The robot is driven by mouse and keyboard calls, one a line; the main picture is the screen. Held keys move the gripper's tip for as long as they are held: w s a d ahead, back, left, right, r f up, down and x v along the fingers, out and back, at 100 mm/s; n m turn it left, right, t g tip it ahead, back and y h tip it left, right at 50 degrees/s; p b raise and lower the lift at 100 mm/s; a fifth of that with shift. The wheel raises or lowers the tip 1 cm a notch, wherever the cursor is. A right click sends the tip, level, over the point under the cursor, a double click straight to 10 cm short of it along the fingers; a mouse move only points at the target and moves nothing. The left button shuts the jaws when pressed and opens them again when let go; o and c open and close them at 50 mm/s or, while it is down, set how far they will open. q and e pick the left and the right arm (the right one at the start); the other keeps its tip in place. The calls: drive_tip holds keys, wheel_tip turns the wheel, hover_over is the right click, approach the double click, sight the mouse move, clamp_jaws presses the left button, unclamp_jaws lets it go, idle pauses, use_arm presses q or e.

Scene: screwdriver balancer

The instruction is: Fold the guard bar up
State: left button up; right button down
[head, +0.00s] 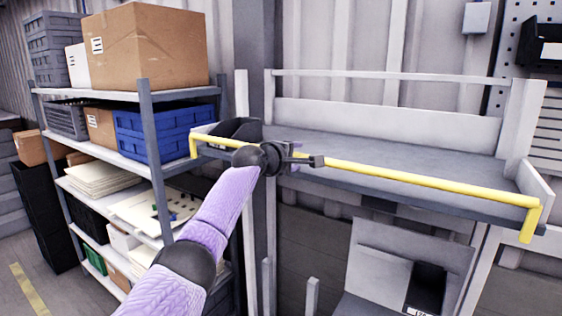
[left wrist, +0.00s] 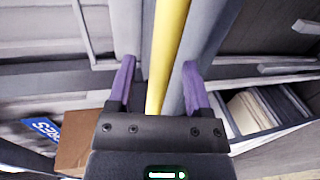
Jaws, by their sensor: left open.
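The yellow guard bar (head: 430,182) runs along the front of the grey bench shelf (head: 385,133), with a short bent arm at each end. It sits low, at about the height of the shelf's front edge. My left gripper (head: 316,160) is at the bar, left of its middle, and hides a short stretch of it. In the left wrist view, the bar (left wrist: 167,45) passes between the two purple fingers of the left gripper (left wrist: 158,75). The fingers are apart, with a gap on each side of the bar. My right gripper is not in view.
A dark bin (head: 240,130) stands at the shelf's left end. A storage rack with a blue crate (head: 165,132) and a cardboard box (head: 145,45) stands close on the left. The bench shelf is otherwise clear. A white panel (head: 410,245) and a dark bin are below it.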

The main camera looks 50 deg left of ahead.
use_arm(q)
drive_tip(key=b+v, duration=0.4)
drive_tip(key=v, duration=0.2)
drive_tip(key=shift+s, duration=0.35)
drive_tip(key=shift+d+r, duration=0.1)
